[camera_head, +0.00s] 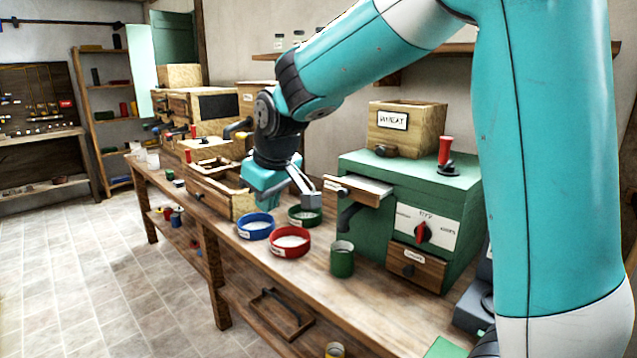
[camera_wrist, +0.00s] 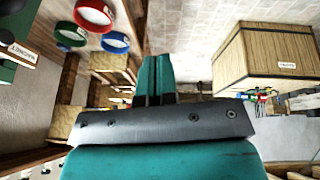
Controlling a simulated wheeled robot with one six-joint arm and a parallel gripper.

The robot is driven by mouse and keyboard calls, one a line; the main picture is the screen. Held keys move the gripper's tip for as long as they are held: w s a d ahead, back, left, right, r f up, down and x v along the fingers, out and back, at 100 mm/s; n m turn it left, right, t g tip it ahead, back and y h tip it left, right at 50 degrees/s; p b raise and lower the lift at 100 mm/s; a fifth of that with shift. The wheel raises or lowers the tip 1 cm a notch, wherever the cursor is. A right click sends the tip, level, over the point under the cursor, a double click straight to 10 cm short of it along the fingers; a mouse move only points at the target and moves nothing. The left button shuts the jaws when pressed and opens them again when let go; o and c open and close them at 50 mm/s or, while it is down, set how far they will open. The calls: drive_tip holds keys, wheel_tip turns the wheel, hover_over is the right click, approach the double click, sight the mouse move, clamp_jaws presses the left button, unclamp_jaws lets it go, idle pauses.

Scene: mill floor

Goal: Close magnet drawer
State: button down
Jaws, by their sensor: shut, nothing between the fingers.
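The green mill machine (camera_head: 465,200) stands on the bench at the right. A drawer with a pale top (camera_head: 360,187) sticks out of its upper left front, with a small label too small to read and a dark handle below; I take it for the magnet drawer. A lower wooden drawer (camera_head: 415,268) looks shut. My gripper (camera_head: 308,198) is just left of the protruding drawer, above the bowls, apparently not touching it. In the wrist view its fingers (camera_wrist: 153,80) are together and empty. A labelled piece (camera_wrist: 22,52) at that view's left edge is only partly in view.
Blue (camera_head: 256,226), red (camera_head: 290,241) and green (camera_head: 305,215) bowls sit on the bench below my gripper. A green cup (camera_head: 342,259) stands before the machine. A wheat hopper (camera_head: 407,125) sits on top. Wooden boxes (camera_head: 225,195) stand behind; the tiled floor at left is clear.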

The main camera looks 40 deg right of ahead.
drive_tip(key=w+d+m+h, duration=0.25)
drive_tip(key=w+d, duration=0.35)
drive_tip(key=d, duration=0.3)
drive_tip(key=w+d+m+h, duration=0.1)
drive_tip(key=w+d+h, duration=0.2)
drive_tip(key=w+d, duration=0.5)
drive_tip(key=w+d+f+p, duration=0.3)
drive_tip(key=d+f, duration=0.4)
drive_tip(key=d, duration=0.2)
drive_tip(key=shift+d+f+t, duration=0.2)
drive_tip(key=shift+f+t, duration=0.2)
drive_tip(key=d, duration=0.2)
drive_tip(key=d+p, duration=0.1)
drive_tip(key=d, duration=0.2)
drive_tip(key=w+d, duration=0.1)
drive_tip(key=d, duration=0.2)
drive_tip(key=shift+d+r, duration=0.1)
drive_tip(key=shift+d, duration=0.1)
drive_tip(key=shift+d, duration=0.1)
